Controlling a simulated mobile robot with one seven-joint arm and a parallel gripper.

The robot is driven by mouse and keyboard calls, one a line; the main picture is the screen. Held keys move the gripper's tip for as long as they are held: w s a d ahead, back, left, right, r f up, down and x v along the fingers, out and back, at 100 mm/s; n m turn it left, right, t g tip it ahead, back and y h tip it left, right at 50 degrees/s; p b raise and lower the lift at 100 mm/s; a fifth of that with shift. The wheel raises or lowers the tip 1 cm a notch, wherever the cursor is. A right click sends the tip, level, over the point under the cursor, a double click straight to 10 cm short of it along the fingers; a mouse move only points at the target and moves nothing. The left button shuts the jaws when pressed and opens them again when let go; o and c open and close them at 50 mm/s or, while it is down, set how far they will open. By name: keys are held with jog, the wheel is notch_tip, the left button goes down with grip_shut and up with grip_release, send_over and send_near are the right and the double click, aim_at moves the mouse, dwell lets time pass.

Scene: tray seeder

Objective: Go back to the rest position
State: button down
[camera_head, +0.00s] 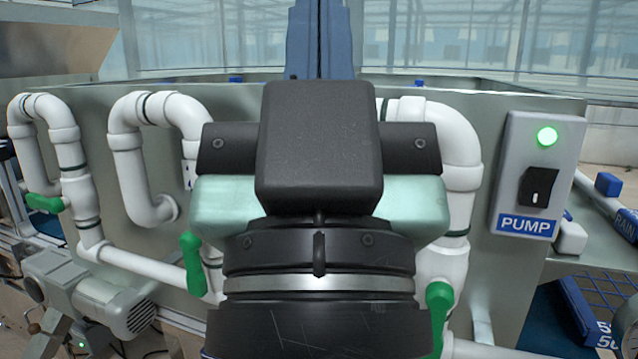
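The back of my gripper (320,160) and my wrist fill the middle of the head view. A black housing sits on top, with a pale green body showing on both sides. The fingers are hidden behind it, so I cannot see whether they are open or shut, or whether anything is held. The gripper is in front of a grey metal tank (245,105) with white pipes.
White pipes with green valve handles (192,262) (438,305) stand close on both sides. A pump switch box (537,175) with a lit green lamp is at the right. A motor (100,295) is at the lower left, a blue crate (575,310) at the lower right.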

notch_tip(320, 180, up, 25)
jog(key=p, duration=2.2)
jog(key=shift+f, duration=0.2)
